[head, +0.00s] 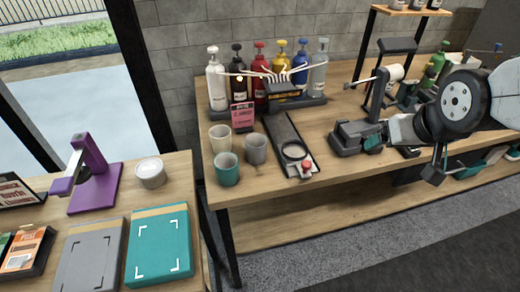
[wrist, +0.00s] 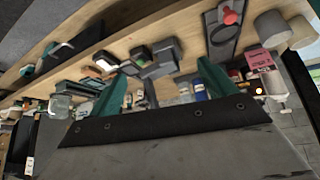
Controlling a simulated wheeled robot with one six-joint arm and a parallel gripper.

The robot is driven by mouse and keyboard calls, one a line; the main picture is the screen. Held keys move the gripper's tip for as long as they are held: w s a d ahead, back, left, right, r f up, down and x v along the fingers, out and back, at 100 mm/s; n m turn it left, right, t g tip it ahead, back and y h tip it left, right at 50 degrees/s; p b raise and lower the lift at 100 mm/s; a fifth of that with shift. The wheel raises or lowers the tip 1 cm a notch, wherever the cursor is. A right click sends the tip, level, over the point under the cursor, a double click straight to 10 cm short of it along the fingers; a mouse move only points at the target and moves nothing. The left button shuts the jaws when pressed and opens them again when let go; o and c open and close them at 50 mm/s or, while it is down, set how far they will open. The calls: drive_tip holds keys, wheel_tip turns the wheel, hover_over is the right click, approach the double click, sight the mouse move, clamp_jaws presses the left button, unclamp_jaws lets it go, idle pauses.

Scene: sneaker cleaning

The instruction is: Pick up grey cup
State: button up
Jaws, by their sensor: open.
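The grey cup (head: 255,148) stands upright on the wooden bench near its left end, beside the black tray. A cream cup (head: 220,138) and a teal cup (head: 227,169) stand close to its left. In the wrist view the grey cup (wrist: 271,26) appears at the upper right, with the cream cup (wrist: 301,32) beyond it. My gripper (head: 373,142) is well to the right of the cups, over the bench. In the wrist view my gripper (wrist: 164,76) has its teal fingers spread apart with nothing held between them.
A black tray (head: 281,132) with a ring and red knob lies between the cups and my gripper. A dark grey device (head: 346,137) sits by my fingers. Pump bottles (head: 217,82) and a pink sign (head: 242,117) stand behind the cups. The bench's front edge is close to the teal cup.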

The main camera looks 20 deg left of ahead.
drive_tip(key=w+a+f+n+t+y, duration=0.1)
drive_tip(key=w+a+f+n+y, duration=0.15)
drive_tip(key=a, duration=0.55)
drive_tip(key=w+a+f+n+t+y, duration=0.1)
drive_tip(key=w+a+f, duration=0.25)
drive_tip(key=a, duration=0.35)
drive_tip(key=n+y, duration=0.2)
drive_tip(key=y, duration=0.2)
approach(251, 141)
drive_tip(key=shift+w+a+f+t, duration=0.15)
drive_tip(key=shift+w+f+t, duration=0.15)
drive_tip(key=shift+w+t, duration=0.1)
drive_tip(key=shift+y, duration=0.25)
drive_tip(key=x, duration=0.7)
drive_tip(key=shift+a+f, duration=0.35)
drive_tip(key=shift+a, duration=0.05)
drive_tip(key=c, duration=1)
